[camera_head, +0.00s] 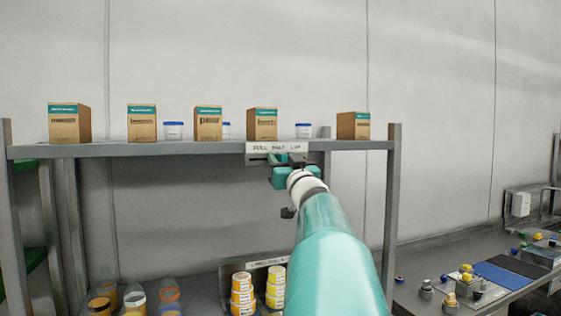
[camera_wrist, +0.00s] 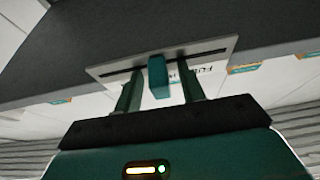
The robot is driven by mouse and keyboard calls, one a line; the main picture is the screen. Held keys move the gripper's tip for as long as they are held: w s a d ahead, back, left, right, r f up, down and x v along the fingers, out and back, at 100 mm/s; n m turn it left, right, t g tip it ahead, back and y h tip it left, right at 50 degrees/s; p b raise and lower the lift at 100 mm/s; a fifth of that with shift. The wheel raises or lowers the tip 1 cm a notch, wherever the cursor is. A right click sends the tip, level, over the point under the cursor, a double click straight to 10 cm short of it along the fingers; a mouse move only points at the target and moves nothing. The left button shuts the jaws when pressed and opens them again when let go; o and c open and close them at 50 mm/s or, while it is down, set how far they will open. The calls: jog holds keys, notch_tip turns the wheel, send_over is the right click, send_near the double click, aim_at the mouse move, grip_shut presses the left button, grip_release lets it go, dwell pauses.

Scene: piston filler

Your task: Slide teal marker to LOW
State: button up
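The teal marker (camera_wrist: 157,76) sits in a dark slot of a pale plate (camera_wrist: 215,49), near the middle of the slot in the wrist view. In the head view, a white label strip (camera_head: 262,148) on the shelf's front edge reads FULL, HALF, LOW from left to right. In the wrist view, the part reading FULL is on the right, partly hidden by a finger. My gripper (camera_wrist: 159,84) is open, one finger on each side of the marker, with a visible gap on both sides. In the head view, my gripper (camera_head: 288,163) is just below the label and hides the marker's exact position.
The grey shelf (camera_head: 130,150) carries several cardboard boxes (camera_head: 208,123) and white tubs with blue lids (camera_head: 173,130). Below stand yellow jars (camera_head: 242,290) and bottles (camera_head: 135,298). A bench with small parts (camera_head: 466,278) is at right. The space under the shelf is open.

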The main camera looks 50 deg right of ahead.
grip_shut()
jog(key=s+d, duration=0.2)
jog(key=d, duration=0.2)
jog(key=shift+s+d, duration=0.3)
jog(key=shift+s, duration=0.1)
grip_release()
jog(key=shift+s+d, duration=0.1)
jog(key=shift+d, duration=0.1)
jog(key=v, duration=1.3)
jog(key=shift+s+a+f, duration=0.2)
jog(key=shift+a, duration=0.1)
